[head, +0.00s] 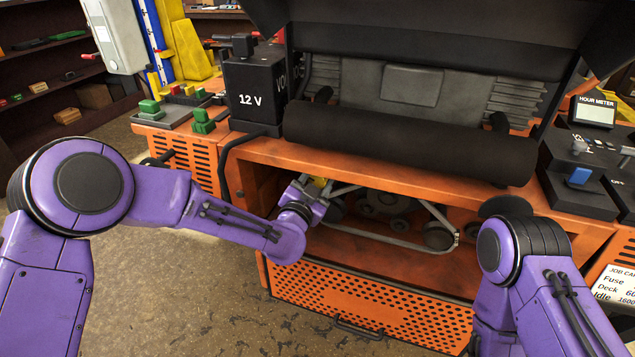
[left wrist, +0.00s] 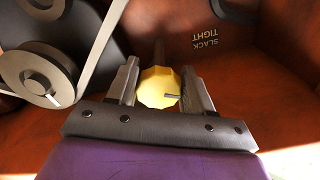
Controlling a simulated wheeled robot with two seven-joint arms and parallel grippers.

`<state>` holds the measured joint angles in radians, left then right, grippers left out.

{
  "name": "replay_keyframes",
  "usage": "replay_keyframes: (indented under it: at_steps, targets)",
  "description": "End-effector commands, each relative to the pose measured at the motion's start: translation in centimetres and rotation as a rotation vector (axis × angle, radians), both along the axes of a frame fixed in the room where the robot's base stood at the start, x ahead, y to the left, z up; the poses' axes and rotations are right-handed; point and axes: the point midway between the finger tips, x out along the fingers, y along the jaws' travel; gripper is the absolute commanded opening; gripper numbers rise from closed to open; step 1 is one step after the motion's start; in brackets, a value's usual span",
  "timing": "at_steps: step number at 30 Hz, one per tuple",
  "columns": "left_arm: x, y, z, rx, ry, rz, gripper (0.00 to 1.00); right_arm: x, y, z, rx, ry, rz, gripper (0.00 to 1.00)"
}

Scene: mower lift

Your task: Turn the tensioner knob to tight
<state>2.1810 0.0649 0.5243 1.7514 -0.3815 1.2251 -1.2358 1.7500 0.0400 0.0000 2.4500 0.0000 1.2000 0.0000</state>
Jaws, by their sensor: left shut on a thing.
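The yellow faceted tensioner knob (left wrist: 158,87) sits between the two fingers of my left gripper (left wrist: 160,90) in the left wrist view. The fingers are shut on its sides. A short dark mark on the knob's face points to the right in that view. A label (left wrist: 205,41) with the words SLACK and TIGHT is on the orange panel, above and right of the knob. My right gripper is out of view.
A belt (head: 375,240) runs around pulleys (head: 438,236) to the right of my left gripper. A perforated orange panel (head: 370,305) lies below. A 12 V battery (head: 252,92) stands upper left.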

Motion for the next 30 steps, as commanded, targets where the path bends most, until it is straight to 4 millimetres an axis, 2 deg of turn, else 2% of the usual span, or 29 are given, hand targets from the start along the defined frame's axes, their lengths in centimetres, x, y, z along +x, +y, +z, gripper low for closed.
replay_keyframes:
  at_steps: [10,26,27,28,30]
  targets:
    - [0.04,0.06,0.08,0.137,-0.046,0.0,0.0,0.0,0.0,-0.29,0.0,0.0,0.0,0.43]
    - [0.04,0.12,0.04,0.158,-0.051,0.001,0.0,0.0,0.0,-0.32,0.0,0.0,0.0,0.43]
    - [0.04,0.11,0.04,0.158,-0.051,0.001,0.64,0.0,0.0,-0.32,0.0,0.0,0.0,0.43]
    - [0.04,0.11,0.04,0.158,-0.051,0.001,0.73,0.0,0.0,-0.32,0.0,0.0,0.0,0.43]
    - [0.03,0.1,0.04,0.158,-0.05,0.0,0.73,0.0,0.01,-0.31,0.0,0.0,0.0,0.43]
